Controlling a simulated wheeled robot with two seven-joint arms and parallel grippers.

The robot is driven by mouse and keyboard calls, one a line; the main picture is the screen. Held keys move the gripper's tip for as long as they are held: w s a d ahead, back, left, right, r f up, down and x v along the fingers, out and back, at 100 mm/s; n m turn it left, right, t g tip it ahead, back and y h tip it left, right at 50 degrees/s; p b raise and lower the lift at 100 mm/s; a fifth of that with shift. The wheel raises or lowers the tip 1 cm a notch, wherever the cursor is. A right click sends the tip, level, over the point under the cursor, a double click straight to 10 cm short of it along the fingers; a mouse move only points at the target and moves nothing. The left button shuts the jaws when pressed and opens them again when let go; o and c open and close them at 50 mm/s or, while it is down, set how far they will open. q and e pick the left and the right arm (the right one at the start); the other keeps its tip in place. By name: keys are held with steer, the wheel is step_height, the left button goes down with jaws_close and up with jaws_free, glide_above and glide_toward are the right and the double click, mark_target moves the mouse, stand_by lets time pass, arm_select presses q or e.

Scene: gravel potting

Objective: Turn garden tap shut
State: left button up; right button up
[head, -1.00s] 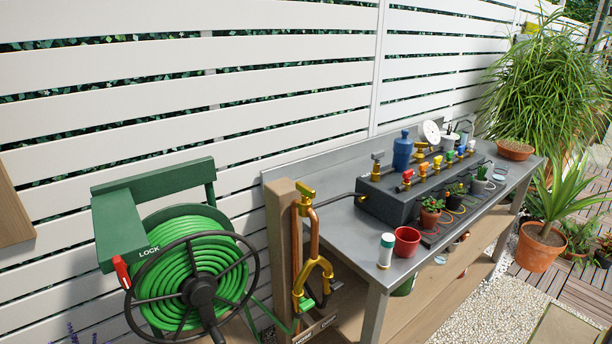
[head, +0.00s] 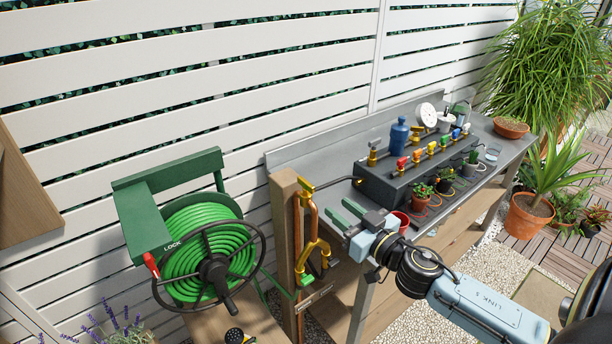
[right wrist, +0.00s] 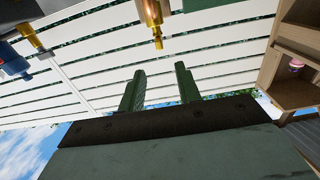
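The brass garden tap (head: 307,187) sits on top of a copper pipe on a wooden post, left of the bench. A brass Y-shaped fitting (head: 318,246) is lower on the pipe. My right gripper (head: 344,214) is right of the tap and apart from it, in front of the bench end. Its two green fingers are spread with nothing between them; they also show in the right wrist view (right wrist: 160,86). A brass piece (right wrist: 152,20) hangs above the fingertips there, probably part of the tap or pipe. My left gripper is not in view.
A green hose reel (head: 208,250) stands left of the post.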

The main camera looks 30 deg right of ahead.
mark_target(306, 181)
steer(key=w, duration=0.4)
steer(key=w+p, duration=0.1)
steer(key=w, duration=0.6)
steer(key=shift+w+a, duration=0.35)
steer(key=shift+a, duration=0.05)
steer(key=shift+w+a+p, duration=0.1)
steer(key=shift+w+p, duration=0.2)
steer(key=shift+w, duration=0.45)
jaws_close()
